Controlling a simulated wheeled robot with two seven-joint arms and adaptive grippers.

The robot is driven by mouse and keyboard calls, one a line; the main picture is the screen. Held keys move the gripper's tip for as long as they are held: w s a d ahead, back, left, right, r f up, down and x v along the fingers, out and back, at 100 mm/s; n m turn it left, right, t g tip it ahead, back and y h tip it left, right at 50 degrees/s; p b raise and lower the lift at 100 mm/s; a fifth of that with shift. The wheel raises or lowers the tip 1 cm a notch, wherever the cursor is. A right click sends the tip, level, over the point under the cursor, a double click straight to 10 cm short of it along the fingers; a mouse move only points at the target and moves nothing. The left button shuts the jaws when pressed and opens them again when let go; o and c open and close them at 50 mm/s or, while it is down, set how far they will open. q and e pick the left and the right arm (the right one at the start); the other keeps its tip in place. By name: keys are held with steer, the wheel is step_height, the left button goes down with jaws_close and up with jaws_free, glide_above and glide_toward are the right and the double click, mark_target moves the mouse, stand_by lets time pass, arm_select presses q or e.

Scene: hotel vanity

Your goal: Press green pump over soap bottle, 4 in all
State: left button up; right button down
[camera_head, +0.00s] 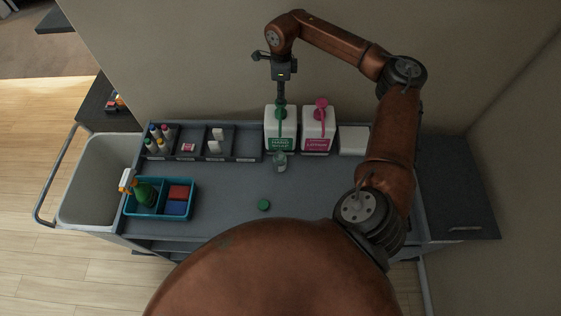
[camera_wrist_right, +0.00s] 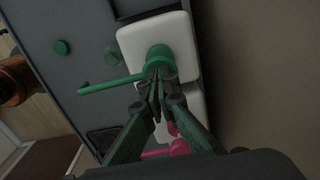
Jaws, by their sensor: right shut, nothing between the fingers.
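The green pump (camera_head: 281,116) tops a white jug with a green label (camera_head: 280,143); in the right wrist view its green head (camera_wrist_right: 158,54) and long spout (camera_wrist_right: 110,84) show. A small clear soap bottle (camera_head: 280,162) stands in front of the jug, near the spout's end; it looks greenish in the right wrist view (camera_wrist_right: 112,57). My right gripper (camera_head: 281,101) is shut and empty, pointing down at the pump head. Its fingertips (camera_wrist_right: 158,76) overlap the head in the wrist view; I cannot tell whether they touch. My left gripper is not in view.
A white jug with a pink pump (camera_head: 320,104) stands close on the right. A green cap (camera_head: 264,205) lies on the cart top (camera_head: 235,190). A divided tray (camera_head: 247,143) is at the back left, a blue caddy (camera_head: 130,208) at the left. The middle is mostly clear.

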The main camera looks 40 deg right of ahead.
steer(key=shift+f+b, duration=0.55)
steer(key=shift+f, duration=0.6)
steer(key=shift+r, duration=0.15)
steer(key=shift+r+p, duration=1.35)
steer(key=shift+r, duration=0.7)
steer(key=shift+f, duration=0.15)
